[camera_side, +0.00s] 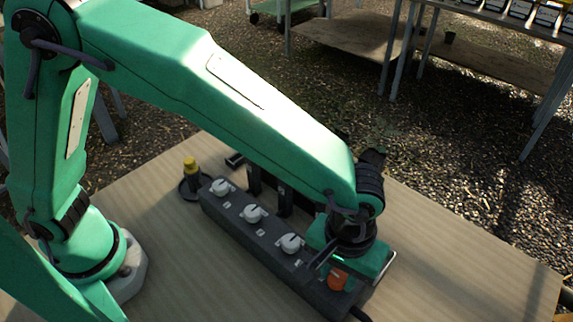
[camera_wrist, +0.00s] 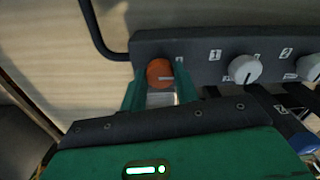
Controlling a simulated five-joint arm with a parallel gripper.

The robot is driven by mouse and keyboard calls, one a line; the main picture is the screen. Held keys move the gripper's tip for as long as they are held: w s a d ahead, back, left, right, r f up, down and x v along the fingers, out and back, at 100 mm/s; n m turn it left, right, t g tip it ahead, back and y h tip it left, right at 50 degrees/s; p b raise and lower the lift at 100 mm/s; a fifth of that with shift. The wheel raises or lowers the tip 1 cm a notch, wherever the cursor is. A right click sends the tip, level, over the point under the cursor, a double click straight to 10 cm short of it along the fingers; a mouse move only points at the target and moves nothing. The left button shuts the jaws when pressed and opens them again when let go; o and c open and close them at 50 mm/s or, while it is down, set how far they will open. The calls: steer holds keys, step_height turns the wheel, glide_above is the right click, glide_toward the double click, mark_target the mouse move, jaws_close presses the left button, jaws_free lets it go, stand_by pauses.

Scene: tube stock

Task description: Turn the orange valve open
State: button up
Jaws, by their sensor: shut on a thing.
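The orange valve (camera_side: 338,279) is a round knob at the near right end of a dark grey manifold block (camera_side: 232,219). In the wrist view the orange valve (camera_wrist: 160,73) sits between the two green fingers of my gripper (camera_wrist: 161,84). My gripper (camera_side: 335,268) reaches down over that end of the block and is shut on the orange valve. A pale mark shows on the knob's face, pointing to the right in the wrist view. The fingers cover the knob's sides.
Several white knobs, such as this one (camera_side: 290,243), run along the same block. A yellow-topped item (camera_side: 190,166) stands on a dark round base beyond the block's far end. A black hose (camera_wrist: 97,30) leaves the block. The wooden table (camera_side: 455,255) is clear at right.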

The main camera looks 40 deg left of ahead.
mark_target(338, 276)
stand_by(0.3)
steer(key=o, duration=1)
steer(key=shift+c, duration=0.2)
steer(key=shift+r, duration=0.2)
steer(key=shift+r, duration=3.75)
